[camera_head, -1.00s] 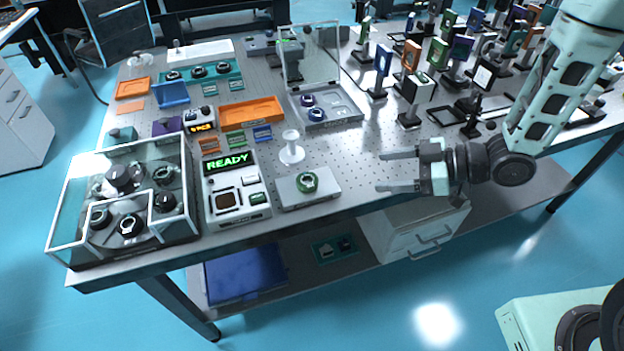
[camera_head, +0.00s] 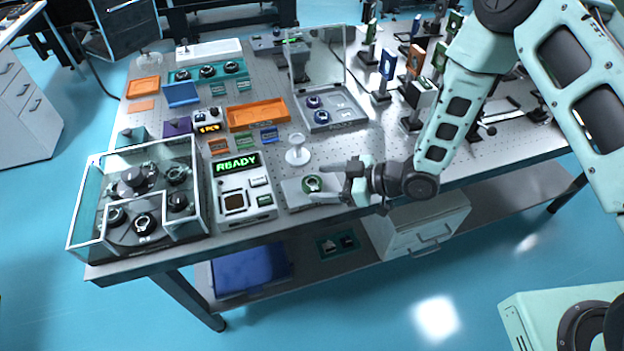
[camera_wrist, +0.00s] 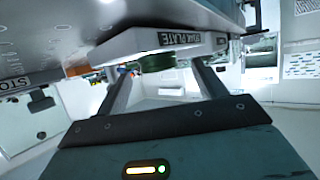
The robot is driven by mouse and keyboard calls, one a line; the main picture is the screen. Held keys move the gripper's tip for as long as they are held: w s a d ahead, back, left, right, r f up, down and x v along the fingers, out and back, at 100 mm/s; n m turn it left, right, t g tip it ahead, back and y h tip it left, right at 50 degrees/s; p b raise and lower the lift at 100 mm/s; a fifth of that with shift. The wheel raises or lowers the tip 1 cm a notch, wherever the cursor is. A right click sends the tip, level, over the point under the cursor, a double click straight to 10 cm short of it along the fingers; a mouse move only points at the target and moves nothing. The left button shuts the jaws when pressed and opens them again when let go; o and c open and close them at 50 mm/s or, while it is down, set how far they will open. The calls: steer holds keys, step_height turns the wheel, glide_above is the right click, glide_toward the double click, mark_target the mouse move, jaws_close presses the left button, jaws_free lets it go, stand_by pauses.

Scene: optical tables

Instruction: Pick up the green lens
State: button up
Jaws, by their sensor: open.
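The green lens (camera_head: 312,184), a dark round piece with a green rim, sits on a pale start plate (camera_head: 295,201) near the table's front edge. My gripper (camera_head: 322,183) reaches in from the right, with its fingers open around the lens. In the wrist view the scene appears turned over. There the green lens (camera_wrist: 154,62) shows beside the START PLATE label, between the two spread fingers of my gripper (camera_wrist: 162,68). I see a gap on each side of the lens; contact is not visible. The lens's far side is hidden by the plate in the wrist view.
A box with a READY display (camera_head: 242,195) stands just left of the plate. A white spool-shaped stand (camera_head: 297,152) is close behind. A glass-walled enclosure (camera_head: 140,205) is at the left. Upright optics mounts (camera_head: 414,95) crowd the back right.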

steer(key=shift+x, duration=1.05)
steer(key=c, duration=1.1)
steer(key=shift+c, duration=0.2)
steer(key=shift+r, duration=0.15)
